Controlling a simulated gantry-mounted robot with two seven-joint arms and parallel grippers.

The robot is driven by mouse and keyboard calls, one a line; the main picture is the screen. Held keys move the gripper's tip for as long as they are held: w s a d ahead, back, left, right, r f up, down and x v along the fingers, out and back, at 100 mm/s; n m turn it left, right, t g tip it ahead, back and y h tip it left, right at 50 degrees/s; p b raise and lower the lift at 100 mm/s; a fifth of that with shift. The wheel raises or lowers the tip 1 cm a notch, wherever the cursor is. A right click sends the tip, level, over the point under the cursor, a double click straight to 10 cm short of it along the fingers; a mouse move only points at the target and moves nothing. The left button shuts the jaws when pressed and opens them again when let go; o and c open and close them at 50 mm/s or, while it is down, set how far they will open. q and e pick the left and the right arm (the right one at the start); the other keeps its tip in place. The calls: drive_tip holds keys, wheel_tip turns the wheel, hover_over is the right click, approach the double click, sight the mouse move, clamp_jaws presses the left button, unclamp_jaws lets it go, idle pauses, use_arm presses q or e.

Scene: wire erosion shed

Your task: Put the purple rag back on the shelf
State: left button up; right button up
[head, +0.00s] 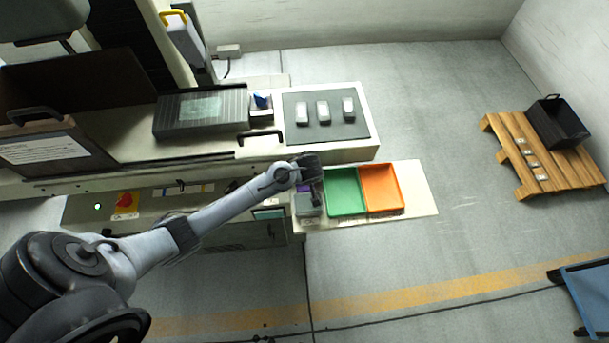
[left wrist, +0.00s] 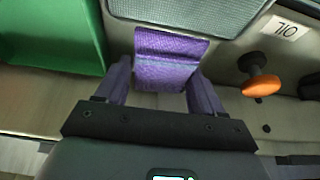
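A purple rag (left wrist: 170,50) lies folded in the left wrist view, and only a small patch of it shows in the head view (head: 304,188). My left gripper (left wrist: 160,78) has its two fingers spread, one on each side of the rag's near part. No clear grip shows, and whether the fingers touch the cloth is hard to tell. In the head view my left gripper (head: 313,180) is over the left end of a pale shelf (head: 421,190) on the machine's front. My right gripper is not in view.
A green tray (head: 346,190) and an orange tray (head: 382,188) sit right of my gripper. A grey box (head: 307,204) is close beside it. An orange knob (left wrist: 260,87) shows right of the rag. A pallet (head: 512,158) stands far right; open floor lies between.

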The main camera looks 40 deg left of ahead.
use_arm(q)
drive_tip(key=o, duration=0.3)
drive_tip(key=shift+r, duration=0.25)
drive_tip(key=p+v, duration=0.2)
drive_tip(key=v, duration=1)
drive_tip(key=s+d+r+m+h, duration=0.1)
drive_tip(key=s+d+m+h, duration=0.1)
drive_tip(key=s+m, duration=0.4)
drive_tip(key=s+d+r+m+h, duration=0.1)
drive_tip(key=s+d+m, duration=0.3)
drive_tip(key=s, duration=1)
drive_tip(key=shift+s+d+m+t+h, duration=0.15)
drive_tip(key=shift+d+m+t+h, duration=0.2)
drive_tip(key=shift+m, duration=0.55)
drive_tip(key=shift+a, duration=0.1)
